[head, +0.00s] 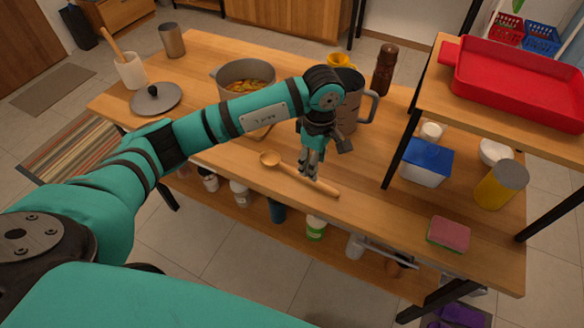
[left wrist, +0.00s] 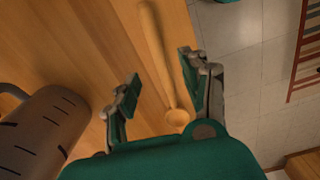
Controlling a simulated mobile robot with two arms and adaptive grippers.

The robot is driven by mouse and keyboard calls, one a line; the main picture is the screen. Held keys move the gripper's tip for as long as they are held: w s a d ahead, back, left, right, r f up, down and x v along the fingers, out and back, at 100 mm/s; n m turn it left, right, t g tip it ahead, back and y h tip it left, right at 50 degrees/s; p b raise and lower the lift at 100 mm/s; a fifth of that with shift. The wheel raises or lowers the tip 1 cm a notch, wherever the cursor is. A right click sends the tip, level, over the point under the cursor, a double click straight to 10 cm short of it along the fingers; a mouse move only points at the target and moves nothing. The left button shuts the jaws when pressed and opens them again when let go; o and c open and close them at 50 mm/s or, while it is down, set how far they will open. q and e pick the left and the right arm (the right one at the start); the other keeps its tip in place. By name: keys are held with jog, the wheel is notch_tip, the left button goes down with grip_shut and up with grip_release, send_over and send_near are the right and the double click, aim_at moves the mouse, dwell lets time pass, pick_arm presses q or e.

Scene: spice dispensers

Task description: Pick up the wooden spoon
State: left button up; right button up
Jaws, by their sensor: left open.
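The wooden spoon (head: 300,174) lies flat near the front edge of the wooden table (head: 210,62). Its round bowl is at the left and its handle runs to the right. My left gripper (head: 309,168) points down over the middle of the spoon and hides a little of it. In the left wrist view the spoon (left wrist: 156,55) runs between the two open fingers of my left gripper (left wrist: 160,92), its bowl close to the palm side. The jaws are empty. I cannot tell how high the fingers are above the spoon. My right gripper is not in view.
A dark measuring cup (head: 352,117) stands just behind my left gripper; it is at the left in the wrist view. A pot (head: 226,73), its lid (head: 156,98), a pepper mill (head: 385,68), a shelf holding a red tray (head: 515,85), and a sponge (head: 449,234) are around.

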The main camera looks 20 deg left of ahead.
aim_at(298, 175)
pick_arm(q)
jog(key=shift+f, duration=0.85)
jog(key=f, duration=0.1)
jog(key=f+p, duration=0.1)
jog(key=f, duration=0.2)
jog(key=shift+d+f+p, duration=0.35)
jog(key=shift+f, duration=0.35)
jog(key=shift+c, duration=0.4)
grip_shut()
